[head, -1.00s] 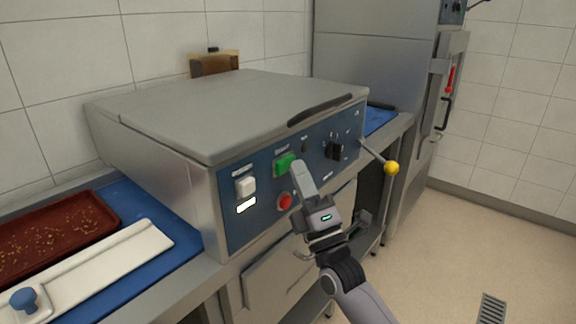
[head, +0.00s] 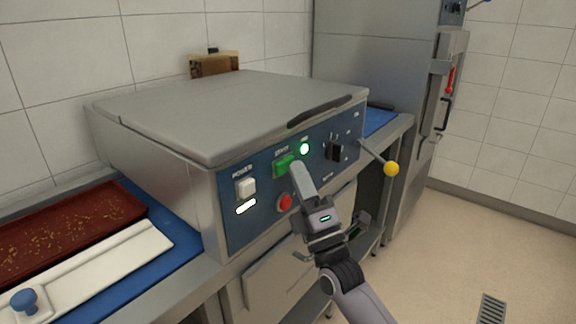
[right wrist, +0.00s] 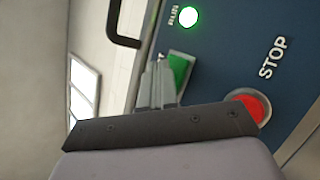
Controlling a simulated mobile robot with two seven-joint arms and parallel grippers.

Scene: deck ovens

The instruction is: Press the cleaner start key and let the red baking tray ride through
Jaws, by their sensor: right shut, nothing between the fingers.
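The cleaner (head: 225,110) is a grey metal box with a blue front panel. Its green start key (head: 284,165) is on the panel, and it also shows in the right wrist view (right wrist: 181,70). My right gripper (head: 297,166) is shut and empty, its fingertips at the right edge of the start key; I cannot tell whether they touch it. The green run lamp (head: 304,149) is lit. The red baking tray (head: 70,232) lies on the blue belt (head: 150,210) left of the cleaner, its right end near the cleaner's left side. My left gripper is not in view.
A red stop button (head: 285,202) sits below the start key, and a white power switch (head: 246,187) to its left. A yellow-knobbed lever (head: 390,168) sticks out at the right. A white guide bar (head: 110,258) with a blue knob lies along the tray's front.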

